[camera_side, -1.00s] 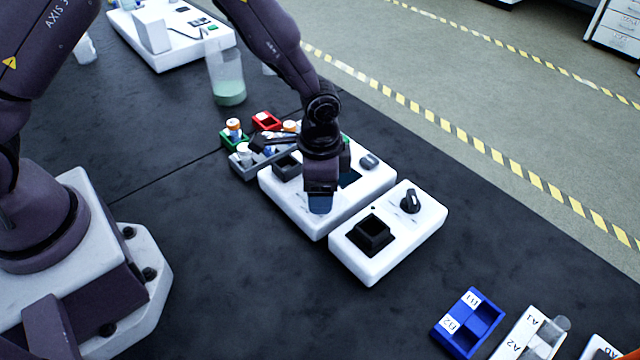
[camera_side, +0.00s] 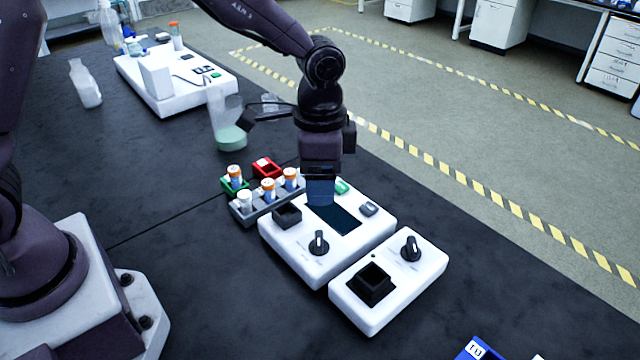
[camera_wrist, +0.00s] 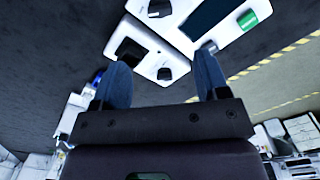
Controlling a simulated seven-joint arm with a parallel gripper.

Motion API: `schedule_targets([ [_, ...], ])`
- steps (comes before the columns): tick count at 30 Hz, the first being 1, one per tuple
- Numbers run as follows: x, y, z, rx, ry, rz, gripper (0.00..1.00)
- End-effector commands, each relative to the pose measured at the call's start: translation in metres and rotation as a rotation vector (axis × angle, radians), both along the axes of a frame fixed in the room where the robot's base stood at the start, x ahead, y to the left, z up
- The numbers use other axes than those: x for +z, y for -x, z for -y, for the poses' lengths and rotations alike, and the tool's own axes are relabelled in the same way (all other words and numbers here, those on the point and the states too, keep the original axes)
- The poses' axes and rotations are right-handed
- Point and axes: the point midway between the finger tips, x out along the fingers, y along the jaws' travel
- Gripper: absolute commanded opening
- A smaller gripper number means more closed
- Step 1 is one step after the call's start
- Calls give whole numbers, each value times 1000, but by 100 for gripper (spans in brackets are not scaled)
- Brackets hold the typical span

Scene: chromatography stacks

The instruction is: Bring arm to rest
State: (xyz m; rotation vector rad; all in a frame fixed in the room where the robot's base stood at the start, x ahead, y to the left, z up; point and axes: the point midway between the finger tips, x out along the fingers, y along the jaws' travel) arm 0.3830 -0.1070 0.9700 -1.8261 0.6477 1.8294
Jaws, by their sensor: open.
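My gripper (camera_side: 320,190) is open and empty, its blue fingers pointing down above the white instrument with a dark screen (camera_side: 334,216). It hides part of that instrument's back in the side view. In the wrist view, the two fingers (camera_wrist: 163,72) stand apart with nothing between them. The instrument has a black knob (camera_side: 318,243), a black square socket (camera_side: 287,215) and a green button (camera_side: 342,187). A second white box (camera_side: 345,300) stands beside it, with a knob (camera_side: 411,249) and a black socket (camera_side: 371,285).
A grey rack (camera_side: 243,217) holds several capped vials behind the instrument, near a green holder (camera_side: 232,186) and a red one (camera_side: 266,169). A clear bottle with green liquid (camera_side: 230,138) stands farther back. Dark bench (camera_side: 200,275) to the left is clear.

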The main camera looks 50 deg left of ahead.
Motion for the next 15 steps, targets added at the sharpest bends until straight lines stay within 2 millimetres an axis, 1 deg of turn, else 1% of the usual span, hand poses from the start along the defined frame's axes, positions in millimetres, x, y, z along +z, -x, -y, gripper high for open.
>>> schedule_targets([
  [8,0,0,0,14,0,-1,68],
  [9,-2,3,0,35,0,-13,68],
  [11,-7,16,-5,73,-10,-47,68],
  [12,-2,24,-10,107,-18,-50,68],
  [14,9,34,-19,154,-24,-41,68],
  [15,18,42,-25,186,-29,-29,68],
])
